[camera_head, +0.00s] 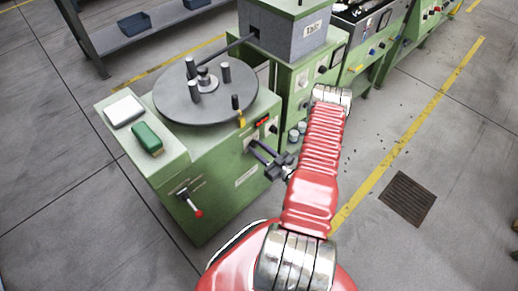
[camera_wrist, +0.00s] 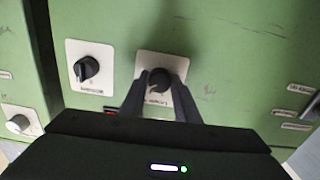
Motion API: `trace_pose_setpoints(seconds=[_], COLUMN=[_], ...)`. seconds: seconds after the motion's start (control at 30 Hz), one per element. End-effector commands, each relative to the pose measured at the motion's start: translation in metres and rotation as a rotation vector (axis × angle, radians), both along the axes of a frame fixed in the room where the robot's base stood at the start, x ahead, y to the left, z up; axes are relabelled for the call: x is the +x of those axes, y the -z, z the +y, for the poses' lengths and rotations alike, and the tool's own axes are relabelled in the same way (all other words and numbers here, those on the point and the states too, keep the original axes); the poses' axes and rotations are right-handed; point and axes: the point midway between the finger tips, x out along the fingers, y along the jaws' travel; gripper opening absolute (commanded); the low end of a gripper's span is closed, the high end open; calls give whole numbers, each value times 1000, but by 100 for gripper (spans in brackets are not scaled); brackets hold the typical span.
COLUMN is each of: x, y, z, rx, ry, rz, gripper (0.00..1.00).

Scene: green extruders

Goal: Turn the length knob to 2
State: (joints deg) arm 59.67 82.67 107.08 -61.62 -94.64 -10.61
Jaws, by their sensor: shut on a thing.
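A dark round knob (camera_wrist: 158,78) sits on a white plate on the green machine front, in the middle of the wrist view. The plate has a small label, blurred but perhaps reading "Length". The two dark fingers of my gripper (camera_wrist: 158,88) are shut on this knob, one on each side. In the head view my gripper (camera_head: 254,151) reaches the front of the green machine (camera_head: 222,183) with the round turntable. The knob's scale and setting are too small to read.
A lever with a red tip (camera_head: 197,212) sticks out of the machine's front. The grey turntable (camera_head: 172,98) is on top. Open floor lies to the right.

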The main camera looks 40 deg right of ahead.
Motion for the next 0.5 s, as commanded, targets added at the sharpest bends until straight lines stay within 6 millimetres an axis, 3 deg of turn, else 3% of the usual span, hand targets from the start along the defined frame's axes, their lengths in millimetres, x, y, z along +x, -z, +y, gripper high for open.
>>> trace_pose_setpoints(seconds=[0.5], x=[0], y=[-1], z=[-1], rx=[-329], ry=[1], rz=[-10], gripper=[6])
